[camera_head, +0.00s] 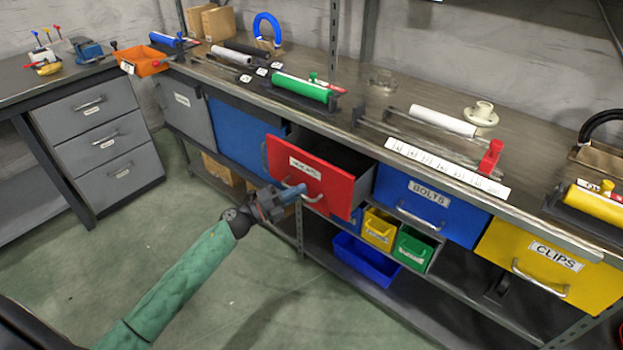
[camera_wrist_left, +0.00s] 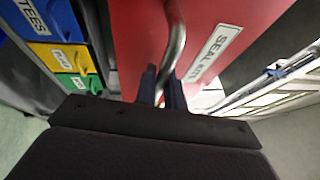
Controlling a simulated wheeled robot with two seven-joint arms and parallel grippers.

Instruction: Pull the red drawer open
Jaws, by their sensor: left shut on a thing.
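The red drawer (camera_head: 318,182) stands pulled out from under the workbench, with its dark inside showing behind the front panel. Its front also fills the upper middle of the left wrist view (camera_wrist_left: 135,45), with a white label beside the handle. My left gripper (camera_head: 290,192) is at the drawer's metal handle (camera_head: 313,196). In the left wrist view the two fingers (camera_wrist_left: 163,88) are shut around the handle bar (camera_wrist_left: 176,40). My right gripper is in neither view.
Blue drawers, one labelled BOLTS (camera_head: 427,207), and a yellow CLIPS drawer (camera_head: 548,265) are closed beside it. Small yellow (camera_head: 379,228) and green (camera_head: 412,248) bins sit below. A grey cabinet (camera_head: 100,140) stands at left. The green floor (camera_head: 200,290) in front is clear.

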